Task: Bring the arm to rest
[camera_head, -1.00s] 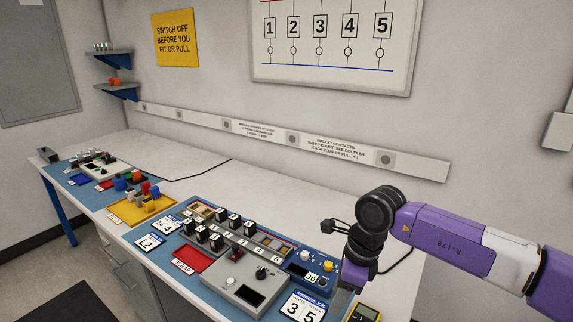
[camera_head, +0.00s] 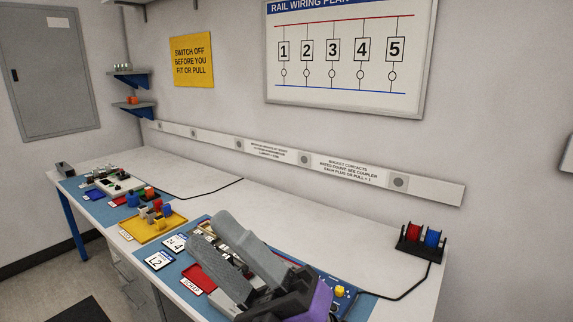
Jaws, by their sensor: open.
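My gripper (camera_head: 232,262) is at the bottom middle of the head view, close to the camera. Its two grey fingers are spread apart, with nothing seen between them. Behind them is a black body with a purple arm link (camera_head: 321,300). The gripper hides most of the relay panel on the bench; only parts of the panel (camera_head: 343,291) show at its right. I cannot tell from this view how far the fingers are above the panel.
A yellow tray (camera_head: 152,229) with coloured parts, a red scrap tray (camera_head: 197,277) and number cards lie at left. A wall strip (camera_head: 270,149) runs behind.

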